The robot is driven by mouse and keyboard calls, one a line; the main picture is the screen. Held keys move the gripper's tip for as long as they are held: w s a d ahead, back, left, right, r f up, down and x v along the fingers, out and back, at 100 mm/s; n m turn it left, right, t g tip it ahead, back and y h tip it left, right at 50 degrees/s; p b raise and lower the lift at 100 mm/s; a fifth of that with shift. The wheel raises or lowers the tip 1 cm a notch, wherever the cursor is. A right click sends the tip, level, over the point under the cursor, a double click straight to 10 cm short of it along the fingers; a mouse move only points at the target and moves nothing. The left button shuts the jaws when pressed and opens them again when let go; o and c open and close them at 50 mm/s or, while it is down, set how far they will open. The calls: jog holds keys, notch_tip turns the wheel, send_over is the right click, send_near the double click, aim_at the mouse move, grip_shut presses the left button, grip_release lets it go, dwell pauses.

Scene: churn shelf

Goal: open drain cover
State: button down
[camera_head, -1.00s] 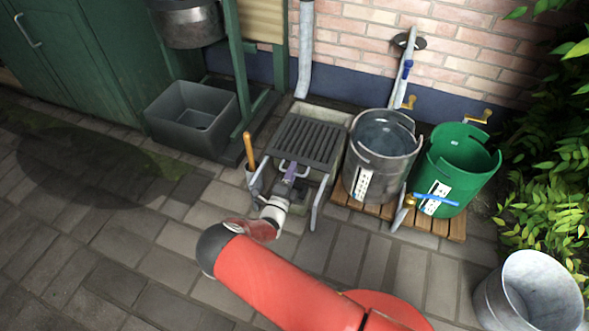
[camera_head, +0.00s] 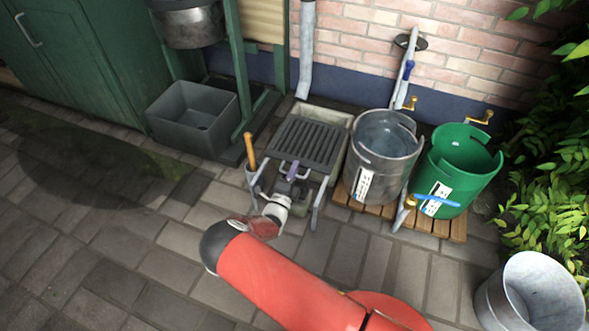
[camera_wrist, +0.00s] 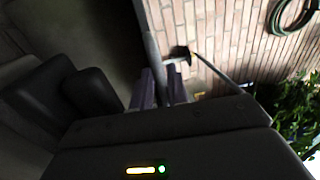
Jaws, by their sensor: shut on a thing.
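The drain cover (camera_head: 312,139) is a dark slatted grate on a pale stone drain surround (camera_head: 337,115) below the downpipe. It appears to lie flat or nearly flat; I cannot tell whether its front edge is lifted. My gripper (camera_head: 289,171) is at the cover's near edge, with purple fingers shut on its handle. The handle is mostly hidden by the fingers in the head view. In the wrist view, my gripper (camera_wrist: 161,92) has a grey bar running between its purple fingers.
A wooden-handled tool (camera_head: 250,150) stands just left of the cover. A grey metal tub (camera_head: 383,150) and a green tub (camera_head: 455,165) stand close on the right on wooden slats. A grey basin (camera_head: 190,117) is at left.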

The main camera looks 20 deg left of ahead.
jog(key=s+a+p, duration=0.1)
jog(key=s+p, duration=0.1)
jog(key=s, duration=0.9)
jog(key=shift+s+r, duration=0.35)
jog(key=shift+r, duration=0.05)
jog(key=c, duration=1.5)
grip_release()
jog(key=shift+f, duration=0.15)
jog(key=s, duration=0.2)
jog(key=s+f, duration=0.1)
jog(key=s, duration=0.4)
jog(key=shift+s+a+f, duration=0.2)
jog(key=shift+s+a, duration=0.1)
jog(key=shift+s, duration=0.05)
